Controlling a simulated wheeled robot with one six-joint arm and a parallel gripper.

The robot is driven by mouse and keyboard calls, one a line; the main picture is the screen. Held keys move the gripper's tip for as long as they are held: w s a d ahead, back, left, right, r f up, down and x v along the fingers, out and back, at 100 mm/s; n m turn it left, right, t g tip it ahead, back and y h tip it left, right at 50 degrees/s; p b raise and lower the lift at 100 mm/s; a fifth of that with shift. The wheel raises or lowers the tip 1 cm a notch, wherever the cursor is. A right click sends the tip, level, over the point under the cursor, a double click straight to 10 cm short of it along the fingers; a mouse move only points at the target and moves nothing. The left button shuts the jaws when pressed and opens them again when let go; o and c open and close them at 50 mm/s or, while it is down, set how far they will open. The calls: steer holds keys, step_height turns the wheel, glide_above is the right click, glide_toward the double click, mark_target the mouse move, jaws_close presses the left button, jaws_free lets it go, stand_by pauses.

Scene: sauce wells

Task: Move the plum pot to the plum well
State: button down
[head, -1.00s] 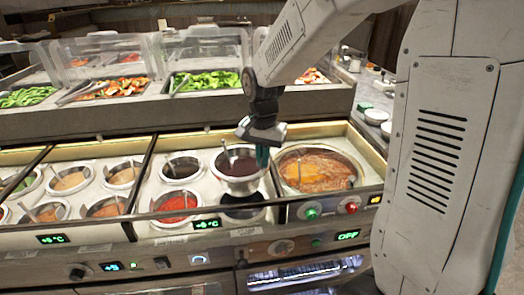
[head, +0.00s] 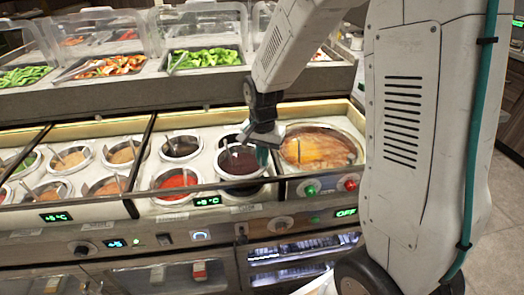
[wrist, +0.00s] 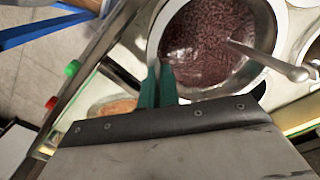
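The plum pot (head: 240,163) is a round metal pot of dark purple sauce with a spoon in it. In the head view it is over the front well, left of the large orange pan; I cannot tell whether it is fully seated. A dark empty well (head: 230,141) shows partly behind it. My gripper (head: 262,154) is at the pot's right rim. In the wrist view the pot (wrist: 210,45) fills the top, and my green fingers (wrist: 157,86) are close together on its rim, shut on it. Which well is labelled plum is not readable.
A red sauce pot (head: 175,182) and a dark sauce pot (head: 181,147) stand close on the left. The orange pan (head: 320,148) is close on the right. Behind, a raised ledge carries vegetable trays (head: 205,58) under clear covers.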

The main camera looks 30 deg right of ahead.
mark_target(262, 174)
steer(key=shift+f, duration=3.55)
steer(key=c, duration=1.2)
jaws_free()
steer(key=shift+c, duration=0.4)
